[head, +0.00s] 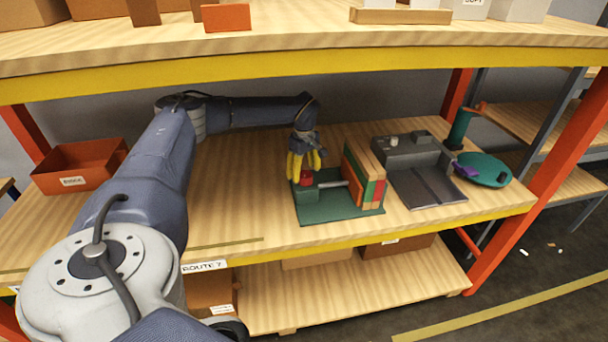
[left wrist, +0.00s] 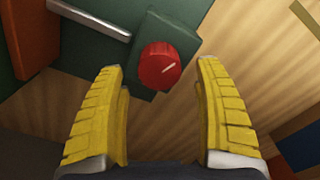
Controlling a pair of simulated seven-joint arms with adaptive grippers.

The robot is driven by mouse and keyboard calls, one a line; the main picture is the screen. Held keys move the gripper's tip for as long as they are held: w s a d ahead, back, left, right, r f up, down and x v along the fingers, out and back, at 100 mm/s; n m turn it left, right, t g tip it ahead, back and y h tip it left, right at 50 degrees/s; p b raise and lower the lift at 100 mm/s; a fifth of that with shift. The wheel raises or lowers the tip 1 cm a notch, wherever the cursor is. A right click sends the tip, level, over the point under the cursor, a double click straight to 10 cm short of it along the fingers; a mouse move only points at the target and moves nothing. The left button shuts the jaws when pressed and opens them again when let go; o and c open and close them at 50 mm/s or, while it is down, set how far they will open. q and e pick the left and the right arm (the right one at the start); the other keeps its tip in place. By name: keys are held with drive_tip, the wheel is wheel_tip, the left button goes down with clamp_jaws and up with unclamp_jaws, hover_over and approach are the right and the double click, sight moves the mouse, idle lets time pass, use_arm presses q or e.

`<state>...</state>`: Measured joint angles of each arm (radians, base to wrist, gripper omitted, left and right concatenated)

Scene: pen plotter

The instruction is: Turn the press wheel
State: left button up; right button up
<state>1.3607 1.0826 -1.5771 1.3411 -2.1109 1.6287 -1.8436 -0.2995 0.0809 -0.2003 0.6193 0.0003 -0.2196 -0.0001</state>
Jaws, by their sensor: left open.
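The press wheel is a small red knob (head: 306,178) on a green block of the green press (head: 335,211), which stands on the middle shelf. A metal rod runs from the block toward upright green, red and tan boards (head: 363,178). My left gripper (head: 304,177) points down over the knob with its yellow fingers apart. Nothing is held. Whether a fingertip touches the knob cannot be told. My right gripper is out of view.
A grey machine (head: 410,150) with a flat dark plate stands right of the press, and a teal disc (head: 483,168) beyond it. An orange bin (head: 80,165) is at the left. The upper shelf's yellow edge (head: 300,68) runs above my arm.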

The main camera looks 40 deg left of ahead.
sight(304, 173)
use_arm(q)
wheel_tip(304, 173, up, 9)
idle(0.4)
drive_tip(key=shift+r, duration=0.1)
